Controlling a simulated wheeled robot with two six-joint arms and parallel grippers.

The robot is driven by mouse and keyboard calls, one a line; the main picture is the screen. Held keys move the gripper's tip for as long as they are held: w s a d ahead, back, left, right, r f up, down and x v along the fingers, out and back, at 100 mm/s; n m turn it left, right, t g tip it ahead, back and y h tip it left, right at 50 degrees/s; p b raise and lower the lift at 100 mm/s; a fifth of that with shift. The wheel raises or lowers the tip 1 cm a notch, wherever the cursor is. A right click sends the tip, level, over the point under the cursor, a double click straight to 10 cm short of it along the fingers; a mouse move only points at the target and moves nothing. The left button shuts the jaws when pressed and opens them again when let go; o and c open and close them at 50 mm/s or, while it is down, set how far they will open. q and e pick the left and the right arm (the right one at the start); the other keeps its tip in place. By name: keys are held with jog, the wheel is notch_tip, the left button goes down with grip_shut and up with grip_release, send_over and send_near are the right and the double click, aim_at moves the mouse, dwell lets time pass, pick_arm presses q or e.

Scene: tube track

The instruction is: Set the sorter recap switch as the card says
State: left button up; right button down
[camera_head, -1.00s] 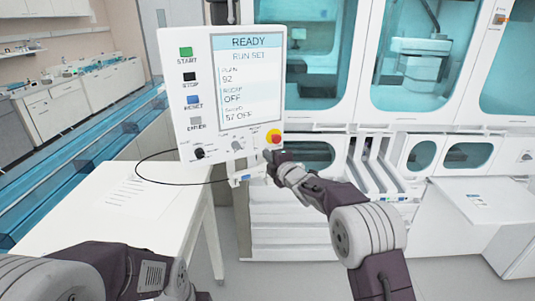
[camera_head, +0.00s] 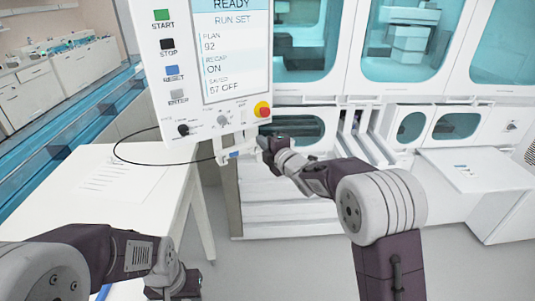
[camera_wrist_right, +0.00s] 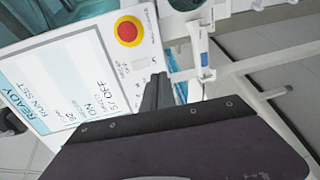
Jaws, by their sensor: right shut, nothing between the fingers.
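The sorter's control panel (camera_head: 205,60) stands upright at upper middle. Its screen (camera_head: 235,45) reads READY, RUN SET, PLAN 92, RECAP ON, and a saved line that looks like 57 OFF.
START, STOP, RESET and ENTER buttons (camera_head: 178,96) line the panel's left side. A black cable (camera_head: 130,160) loops from the panel over the white table (camera_head: 60,225). White cabinets with windows (camera_head: 400,60) stand behind. A small bracket (camera_head: 237,150) hangs under the panel.

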jog(key=s+d+r+p, duration=0.2)
jog(key=s+d+r, duration=0.2)
jog(key=r, duration=0.1)
jog(key=s+d+f+m+g+h+p, duration=0.1)
jog(key=s+d+f+m+g+h, duration=0.2)
jog(key=s+d+f+m+h, duration=0.35)
jog(key=s+d+f+m+g, duration=0.2)
jog(key=s+f+m+g, duration=0.3)
jog(key=s, duration=0.8)
jog(key=s+d+f+m+g, duration=0.2)
jog(key=s+f+m+g, duration=0.3)
jog(key=s+f+m, duration=0.7)
jog(key=shift+s+d+g, duration=0.25)
jog(key=shift+s+g, duration=0.15)
jog(key=shift+s, duration=0.35)
jog(key=shift+w+f, duration=0.1)
